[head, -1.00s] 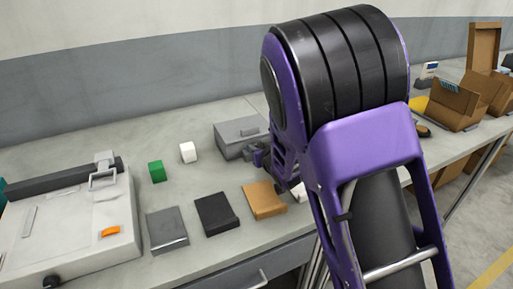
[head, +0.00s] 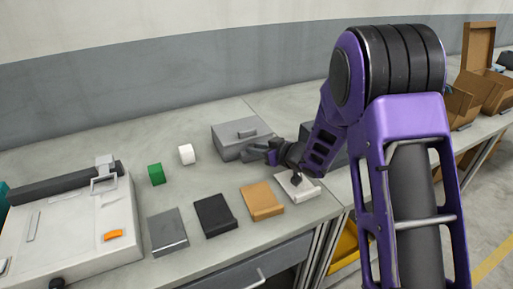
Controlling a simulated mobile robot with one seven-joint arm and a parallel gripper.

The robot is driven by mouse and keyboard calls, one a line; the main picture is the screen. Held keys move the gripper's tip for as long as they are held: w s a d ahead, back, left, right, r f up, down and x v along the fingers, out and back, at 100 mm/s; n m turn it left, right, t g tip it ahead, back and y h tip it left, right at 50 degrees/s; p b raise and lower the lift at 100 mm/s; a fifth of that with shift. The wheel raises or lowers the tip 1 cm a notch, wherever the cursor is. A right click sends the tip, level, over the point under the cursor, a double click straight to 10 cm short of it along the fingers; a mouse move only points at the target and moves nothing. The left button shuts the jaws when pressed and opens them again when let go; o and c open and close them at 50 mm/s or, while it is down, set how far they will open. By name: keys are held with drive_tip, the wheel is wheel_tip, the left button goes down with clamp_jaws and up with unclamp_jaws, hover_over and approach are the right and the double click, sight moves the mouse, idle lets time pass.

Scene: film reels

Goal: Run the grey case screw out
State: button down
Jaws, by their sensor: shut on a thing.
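The grey case (head: 230,149) is a box with a small raised handle on its lid. It stands towards the back of the bench, in the middle of the head view. My gripper (head: 262,151) reaches in from the right, its fingertips at the right end of the case's front face. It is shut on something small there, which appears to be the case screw. The fingers hide the screw, so I cannot tell how far out it is.
Grey (head: 167,232), black (head: 214,215), orange (head: 261,201) and white (head: 298,187) flat blocks line the bench front. Green (head: 156,174) and white (head: 186,154) small blocks lie left of the case. A pale machine (head: 75,235) fills the left end.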

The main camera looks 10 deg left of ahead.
drive_tip(key=c, duration=0.7)
unclamp_jaws()
drive_tip(key=p+v, duration=0.2)
drive_tip(key=v, duration=1.5)
drive_tip(key=shift+s, duration=0.2)
